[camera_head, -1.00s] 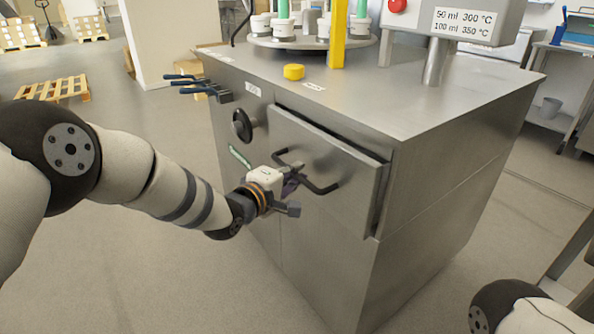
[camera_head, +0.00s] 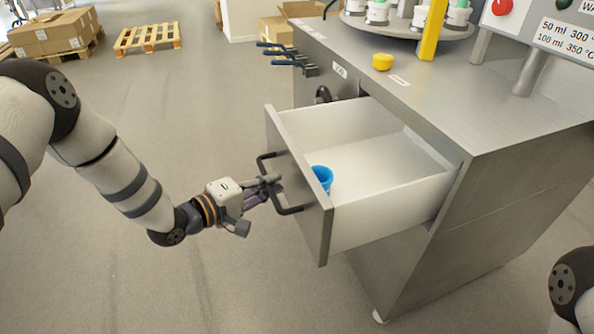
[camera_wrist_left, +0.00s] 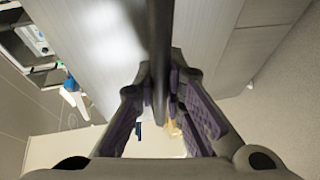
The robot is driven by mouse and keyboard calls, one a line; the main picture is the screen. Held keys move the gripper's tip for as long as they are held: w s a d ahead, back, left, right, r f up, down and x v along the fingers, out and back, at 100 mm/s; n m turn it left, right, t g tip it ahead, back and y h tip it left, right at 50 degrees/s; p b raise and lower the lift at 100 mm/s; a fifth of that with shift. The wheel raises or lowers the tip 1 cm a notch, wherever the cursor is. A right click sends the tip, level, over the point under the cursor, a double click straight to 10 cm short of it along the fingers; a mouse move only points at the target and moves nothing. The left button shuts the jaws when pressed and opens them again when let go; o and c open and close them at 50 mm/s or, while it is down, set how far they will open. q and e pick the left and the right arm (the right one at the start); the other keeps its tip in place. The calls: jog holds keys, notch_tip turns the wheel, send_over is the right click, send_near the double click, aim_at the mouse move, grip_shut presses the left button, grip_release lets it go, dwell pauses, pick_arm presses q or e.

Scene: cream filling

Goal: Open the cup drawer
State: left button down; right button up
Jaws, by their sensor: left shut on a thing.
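The cup drawer (camera_head: 388,165) stands well out of the steel cabinet, with white inner walls and a grey metal front. A blue cup (camera_head: 322,176) lies inside, just behind the front panel and partly hidden by it. The black bar handle (camera_head: 290,209) is on the drawer front. My left gripper (camera_head: 268,190) is at the handle and shut on it. In the left wrist view the dark handle bar (camera_wrist_left: 160,50) runs between the two purple-padded fingers (camera_wrist_left: 163,95). Only a piece of my right arm shows at the lower right edge; its gripper is out of view.
Pallets and boxes (camera_head: 55,33) stand far back. The floor left of the drawer is clear.

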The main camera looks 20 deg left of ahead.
pick_arm(q)
jog(key=shift+s+a+r+p, duration=0.1)
jog(key=shift+s+a, duration=0.3)
jog(key=shift+a, duration=0.25)
jog(key=shift+s+a+f+p, duration=0.1)
jog(key=shift+s+a, duration=0.35)
jog(key=shift+a, duration=0.15)
jog(key=shift+s+a+r+p, duration=0.1)
jog(key=shift+s+a, duration=0.3)
jog(key=shift+a, duration=0.25)
jog(key=c, duration=1.6)
grip_release()
jog(key=shift+c, duration=0.2)
jog(key=shift+s, duration=0.1)
jog(key=v, duration=1.2)
